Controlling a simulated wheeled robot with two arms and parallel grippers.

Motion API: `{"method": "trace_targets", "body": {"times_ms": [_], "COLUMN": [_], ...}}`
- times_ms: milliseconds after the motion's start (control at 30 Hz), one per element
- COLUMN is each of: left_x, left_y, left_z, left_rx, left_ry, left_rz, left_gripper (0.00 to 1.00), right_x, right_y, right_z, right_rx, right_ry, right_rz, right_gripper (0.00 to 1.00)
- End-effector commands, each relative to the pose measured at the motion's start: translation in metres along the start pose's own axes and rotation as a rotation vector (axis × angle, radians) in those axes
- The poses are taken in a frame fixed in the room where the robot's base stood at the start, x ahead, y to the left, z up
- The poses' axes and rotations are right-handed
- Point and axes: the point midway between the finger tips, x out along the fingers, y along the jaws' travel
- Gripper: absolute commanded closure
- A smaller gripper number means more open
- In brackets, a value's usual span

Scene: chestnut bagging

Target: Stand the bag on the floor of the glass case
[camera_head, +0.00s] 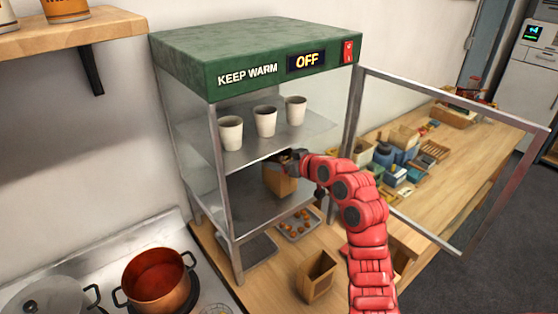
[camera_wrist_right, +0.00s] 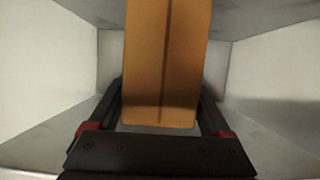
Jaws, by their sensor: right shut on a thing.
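The brown paper bag (camera_head: 278,182) is inside the glass case (camera_head: 228,208), above its floor (camera_head: 250,203) and below the shelf with cups. My right gripper (camera_head: 291,159) is shut on the bag and reaches in through the open front. In the right wrist view the bag (camera_wrist_right: 165,65) stands between the two fingers of the gripper (camera_wrist_right: 160,115), with the case walls around it. I cannot tell for certain whether the bag's bottom touches the floor. My left gripper is not in view.
Several white cups (camera_head: 265,121) stand on the shelf above. The glass door (camera_head: 500,195) is swung open to the right. A second open bag (camera_head: 317,277) and a tray of chestnuts (camera_head: 298,226) are on the counter. A copper pot (camera_head: 157,282) is at lower left.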

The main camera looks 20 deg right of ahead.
Motion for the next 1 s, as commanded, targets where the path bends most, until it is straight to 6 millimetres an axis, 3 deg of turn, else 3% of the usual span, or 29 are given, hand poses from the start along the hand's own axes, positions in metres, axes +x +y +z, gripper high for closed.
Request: {"method": "trace_targets", "body": {"times_ms": [67, 167, 567, 600, 700, 1000], "left_x": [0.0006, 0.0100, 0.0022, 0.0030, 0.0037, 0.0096], "left_y": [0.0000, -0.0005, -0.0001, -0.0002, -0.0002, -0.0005], "left_z": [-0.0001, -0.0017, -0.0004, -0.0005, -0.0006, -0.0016], "left_rx": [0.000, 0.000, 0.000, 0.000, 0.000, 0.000], "left_ry": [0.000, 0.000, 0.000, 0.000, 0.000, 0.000], "left_rz": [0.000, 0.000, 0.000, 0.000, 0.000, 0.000], "left_gripper": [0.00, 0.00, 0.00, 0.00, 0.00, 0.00], "right_x": [0.0108, 0.0109, 0.0134, 0.0131, 0.0129, 0.0110], "right_y": [-0.0008, 0.0005, 0.0006, 0.0007, 0.0007, 0.0005], "right_z": [-0.0034, -0.0014, 0.0056, 0.0052, 0.0048, 0.0003], "right_rx": [0.002, 0.001, 0.000, 0.000, 0.000, 0.001], "right_ry": [-0.004, -0.001, 0.001, 0.000, 0.000, -0.001], "right_rz": [-0.002, 0.002, 0.002, 0.002, 0.002, 0.002], "right_gripper": [1.00, 1.00, 1.00, 0.14, 0.00, 0.00]}}
